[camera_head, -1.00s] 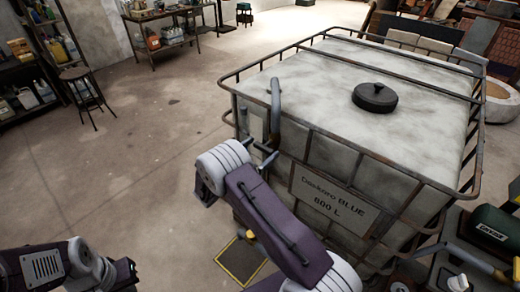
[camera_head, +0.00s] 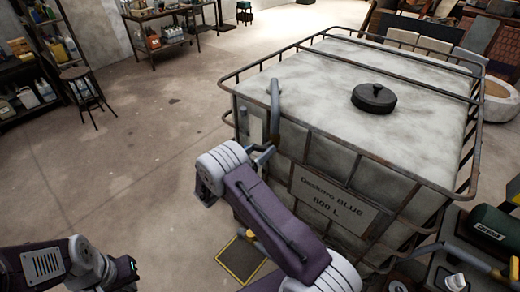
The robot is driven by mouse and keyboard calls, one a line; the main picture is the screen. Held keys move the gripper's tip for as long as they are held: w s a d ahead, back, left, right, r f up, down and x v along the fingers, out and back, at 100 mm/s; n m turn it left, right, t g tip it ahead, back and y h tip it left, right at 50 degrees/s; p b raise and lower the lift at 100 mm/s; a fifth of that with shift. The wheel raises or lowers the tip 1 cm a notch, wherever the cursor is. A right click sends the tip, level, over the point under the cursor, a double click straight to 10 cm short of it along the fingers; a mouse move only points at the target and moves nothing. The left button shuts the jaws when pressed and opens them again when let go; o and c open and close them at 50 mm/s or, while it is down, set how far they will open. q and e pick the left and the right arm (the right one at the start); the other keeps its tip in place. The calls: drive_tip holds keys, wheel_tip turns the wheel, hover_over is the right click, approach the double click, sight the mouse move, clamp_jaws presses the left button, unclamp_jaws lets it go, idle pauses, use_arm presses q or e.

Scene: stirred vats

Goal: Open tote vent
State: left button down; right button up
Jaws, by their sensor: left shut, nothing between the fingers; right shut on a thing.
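The tote (camera_head: 335,205) is a large off-white tank in a rusty cage, labelled 800 L. A black round cap (camera_head: 374,97) sits on its top, with no gripper near it. A curved grey lever (camera_head: 274,97) stands upright at the tote's near left corner. My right gripper (camera_head: 265,151) is shut at the lower part of this lever; its fingertips are small and partly hidden by my wrist. My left gripper (camera_head: 131,271) is at the lower left, far from the tote, shut and empty; its fingers are hard to make out.
A green case (camera_head: 488,229) and other gear stand close by at the right. A stool (camera_head: 82,88) and shelves (camera_head: 30,75) stand at the far left. A yellow-edged floor plate (camera_head: 241,259) lies beside the tote.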

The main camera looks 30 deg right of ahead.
drive_tip(key=n+p, duration=0.1)
drive_tip(key=n, duration=0.2)
drive_tip(key=shift+w+r+n, duration=0.1)
drive_tip(key=shift+r+n, duration=0.05)
drive_tip(key=shift+n, duration=0.25)
drive_tip(key=n, duration=0.3)
drive_tip(key=shift+w+n+p, duration=0.1)
drive_tip(key=shift+n+p, duration=0.2)
drive_tip(key=shift+p, duration=0.1)
drive_tip(key=n, duration=0.2)
drive_tip(key=n+p, duration=0.1)
drive_tip(key=n, duration=0.2)
drive_tip(key=shift+a+f+n, duration=0.1)
drive_tip(key=shift+f+n, duration=0.1)
drive_tip(key=shift+n, duration=0.4)
drive_tip(key=o, duration=1.4)
drive_tip(key=shift+f, duration=0.15)
drive_tip(key=shift+c, duration=0.2)
